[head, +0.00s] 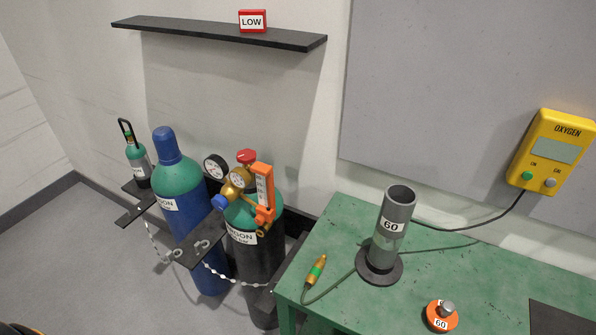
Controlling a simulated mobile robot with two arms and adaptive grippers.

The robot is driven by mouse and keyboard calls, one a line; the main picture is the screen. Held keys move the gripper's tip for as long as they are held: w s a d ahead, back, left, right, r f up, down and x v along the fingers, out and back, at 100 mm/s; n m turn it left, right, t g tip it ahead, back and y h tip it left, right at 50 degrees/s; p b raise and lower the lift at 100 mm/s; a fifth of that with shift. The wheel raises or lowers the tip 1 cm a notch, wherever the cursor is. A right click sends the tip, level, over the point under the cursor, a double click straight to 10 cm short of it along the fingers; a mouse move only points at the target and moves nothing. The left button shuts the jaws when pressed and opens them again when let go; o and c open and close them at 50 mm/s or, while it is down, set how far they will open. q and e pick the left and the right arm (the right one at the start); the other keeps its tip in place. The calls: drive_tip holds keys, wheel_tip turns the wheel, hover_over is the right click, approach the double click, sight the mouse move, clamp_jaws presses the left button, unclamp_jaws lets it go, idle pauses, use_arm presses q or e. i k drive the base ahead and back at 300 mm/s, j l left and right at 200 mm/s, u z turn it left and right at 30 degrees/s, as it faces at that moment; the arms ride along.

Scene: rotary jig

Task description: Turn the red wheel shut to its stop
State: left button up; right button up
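The red wheel (247,156) sits on top of the brass regulator (238,182) on the front gas cylinder (257,257), which is dark with a green shoulder. A round dial gauge (215,166) is on the regulator's left, and a blue knob (220,203) is below it. An orange upright part (263,192) stands close to the wheel's right. Nothing touches the wheel. How far it is turned cannot be told. Neither of my grippers is in view.
A blue cylinder (187,215) and a small green cylinder (138,163) stand to the left, with chains and black brackets. The green table (480,262) at right bears a grey tube (392,222) and an orange weight (441,315). A black shelf (200,30) hangs above.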

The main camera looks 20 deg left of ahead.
sight(246, 155)
drive_tip(key=u, duration=0.95)
